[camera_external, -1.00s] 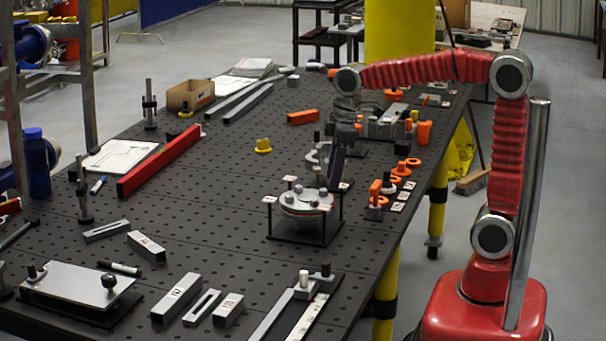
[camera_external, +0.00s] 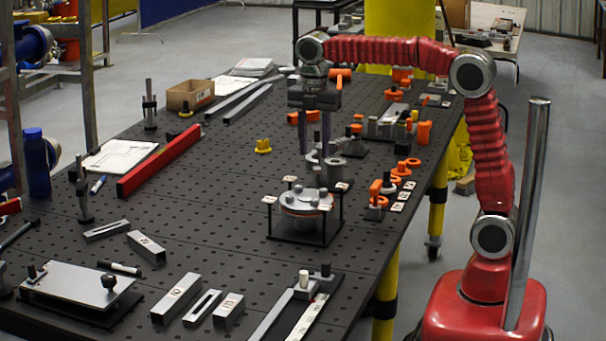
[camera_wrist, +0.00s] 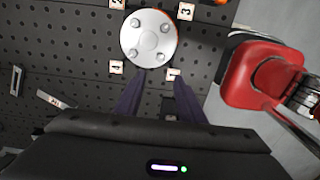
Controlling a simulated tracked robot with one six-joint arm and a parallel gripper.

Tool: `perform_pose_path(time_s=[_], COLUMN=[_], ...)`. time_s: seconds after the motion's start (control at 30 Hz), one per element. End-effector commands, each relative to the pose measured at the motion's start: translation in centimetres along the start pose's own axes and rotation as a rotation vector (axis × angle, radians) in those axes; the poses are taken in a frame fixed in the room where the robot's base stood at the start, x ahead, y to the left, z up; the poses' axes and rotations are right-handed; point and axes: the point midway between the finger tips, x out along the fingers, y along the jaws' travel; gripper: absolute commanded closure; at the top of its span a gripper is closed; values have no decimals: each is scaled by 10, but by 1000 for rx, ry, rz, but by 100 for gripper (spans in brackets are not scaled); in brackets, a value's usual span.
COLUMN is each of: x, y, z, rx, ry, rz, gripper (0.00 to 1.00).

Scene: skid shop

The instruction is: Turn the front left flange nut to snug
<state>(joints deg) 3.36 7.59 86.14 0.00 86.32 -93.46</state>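The round grey flange (camera_external: 306,203) sits on a dark stand near the middle of the bench, with several nuts on its top. In the wrist view the flange (camera_wrist: 148,38) shows from above with several nuts around its face and numbered tags around it. Which nut is the front left one is not certain. My gripper (camera_external: 314,153) hangs above and behind the flange, apart from it, fingers pointing down. In the wrist view my gripper (camera_wrist: 158,76) shows two dark fingers spread apart with nothing between them. Whether any nut is snug cannot be told.
Behind the flange stands a grey cylindrical part (camera_external: 334,170). An orange clamp-like part (camera_external: 376,195) and orange rings stand to its right. The perforated bench between is mostly clear.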

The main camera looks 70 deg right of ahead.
Motion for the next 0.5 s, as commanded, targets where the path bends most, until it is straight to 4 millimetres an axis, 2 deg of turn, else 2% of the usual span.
perform_pose_path(time_s=[0.33,0.5], x=[2,13], y=[0,0], z=[0,0], rx=[1,1], ry=[0,0], rz=[0,-2], gripper=[64,64])
